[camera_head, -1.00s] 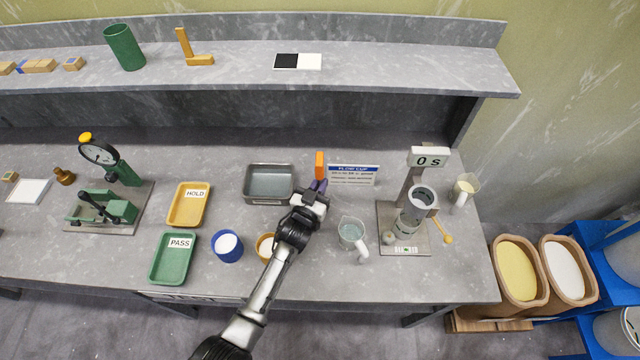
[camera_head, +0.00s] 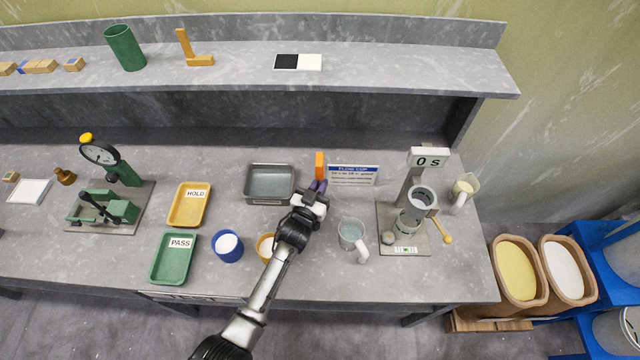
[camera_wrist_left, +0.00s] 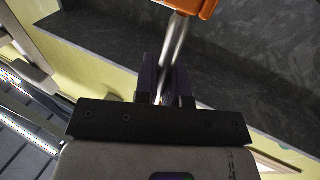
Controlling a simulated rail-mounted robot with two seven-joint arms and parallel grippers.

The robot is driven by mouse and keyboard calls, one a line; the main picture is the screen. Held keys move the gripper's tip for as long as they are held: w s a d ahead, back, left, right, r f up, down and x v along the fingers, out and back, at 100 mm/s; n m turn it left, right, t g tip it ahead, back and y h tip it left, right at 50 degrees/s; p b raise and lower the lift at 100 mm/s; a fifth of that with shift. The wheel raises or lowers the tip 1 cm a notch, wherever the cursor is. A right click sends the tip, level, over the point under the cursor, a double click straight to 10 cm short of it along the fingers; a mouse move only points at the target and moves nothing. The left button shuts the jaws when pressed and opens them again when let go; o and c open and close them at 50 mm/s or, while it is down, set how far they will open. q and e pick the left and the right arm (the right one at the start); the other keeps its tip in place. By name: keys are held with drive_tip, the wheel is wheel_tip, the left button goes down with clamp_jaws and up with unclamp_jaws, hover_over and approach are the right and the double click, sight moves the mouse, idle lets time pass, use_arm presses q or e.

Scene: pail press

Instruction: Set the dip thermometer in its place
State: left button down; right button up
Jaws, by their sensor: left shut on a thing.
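The dip thermometer (camera_head: 320,165) has an orange head and a thin metal stem. My left gripper (camera_head: 318,187) is shut on it, over the bench between the steel tray and the flow cup sign. In the left wrist view the thermometer's orange head (camera_wrist_left: 192,5) is at the top edge and its bare stem runs down between the dark fingers of my left gripper (camera_wrist_left: 165,88). The lower end of the stem is hidden by the gripper. I cannot make out the thermometer's place. My right gripper is not in view.
A steel tray (camera_head: 249,183) and the flow cup sign (camera_head: 352,176) flank the gripper. A clear jug (camera_head: 351,238), the flow cup stand (camera_head: 388,250), a blue tub (camera_head: 228,259) and an orange cup (camera_head: 266,253) stand nearby. The shelf (camera_head: 400,80) overhangs the back.

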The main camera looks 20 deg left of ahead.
use_arm(q)
drive_tip(key=shift+a, duration=0.1)
idle(0.4)
drive_tip(key=shift+f, duration=0.2)
drive_tip(key=shift+f+b, duration=0.5)
drive_tip(key=shift+b, duration=0.05)
drive_tip(key=shift+r, duration=0.1)
drive_tip(key=shift+r, duration=0.1)
drive_tip(key=shift+r+p, duration=0.45)
drive_tip(key=shift+p, duration=0.2)
drive_tip(key=shift+p, duration=0.3)
idle(0.5)
